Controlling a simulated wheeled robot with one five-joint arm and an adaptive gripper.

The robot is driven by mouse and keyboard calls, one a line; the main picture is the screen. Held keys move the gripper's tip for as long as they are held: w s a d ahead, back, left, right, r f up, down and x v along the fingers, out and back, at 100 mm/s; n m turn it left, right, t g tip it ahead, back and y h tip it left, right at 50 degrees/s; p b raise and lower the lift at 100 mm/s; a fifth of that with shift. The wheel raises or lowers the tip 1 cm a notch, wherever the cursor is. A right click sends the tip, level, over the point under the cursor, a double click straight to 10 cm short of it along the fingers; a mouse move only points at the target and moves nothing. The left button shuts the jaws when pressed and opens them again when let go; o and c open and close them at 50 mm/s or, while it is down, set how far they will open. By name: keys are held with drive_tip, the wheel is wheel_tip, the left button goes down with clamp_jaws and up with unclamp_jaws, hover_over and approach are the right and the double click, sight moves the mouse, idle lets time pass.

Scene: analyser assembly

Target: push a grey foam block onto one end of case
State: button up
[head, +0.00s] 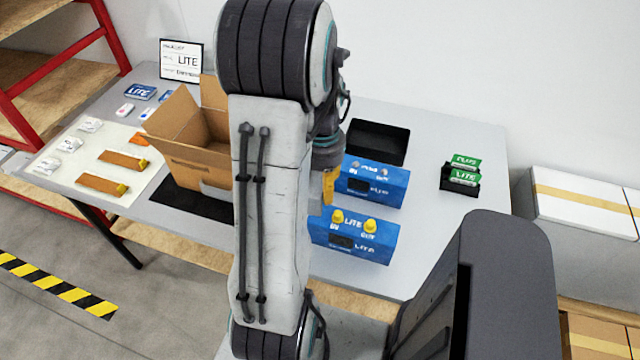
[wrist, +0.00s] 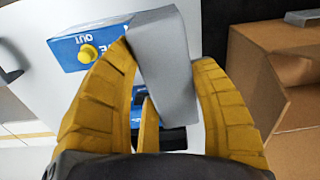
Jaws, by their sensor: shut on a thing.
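My gripper (wrist: 160,70) is shut on a grey foam block (wrist: 165,65), which sits tilted between its yellow fingers in the wrist view. A blue case (wrist: 72,50) with a yellow plug marked OUT lies behind the left finger and the block. I cannot tell whether block and case touch. In the head view, my gripper (head: 328,186) is partly hidden behind my arm, at the left ends of two blue cases. The front case (head: 375,247) carries two yellow plugs; the rear case (head: 392,192) shows none.
An open cardboard box (head: 190,165) stands left of my arm. A black tray (head: 378,142) lies behind the cases, and a small black holder with green packs (head: 463,178) stands right. Brown strips with yellow ends (head: 125,160) lie far left.

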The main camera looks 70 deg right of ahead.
drive_tip(key=shift+m, duration=0.6)
drive_tip(key=shift+f, duration=0.1)
drive_tip(key=shift+f, duration=0.15)
drive_tip(key=shift+f+b, duration=2.2)
drive_tip(key=shift+f, duration=0.25)
drive_tip(key=shift+f+b, duration=2.15)
drive_tip(key=shift+f, duration=0.25)
idle(1.3)
drive_tip(key=o, duration=1)
drive_tip(key=shift+r, duration=0.1)
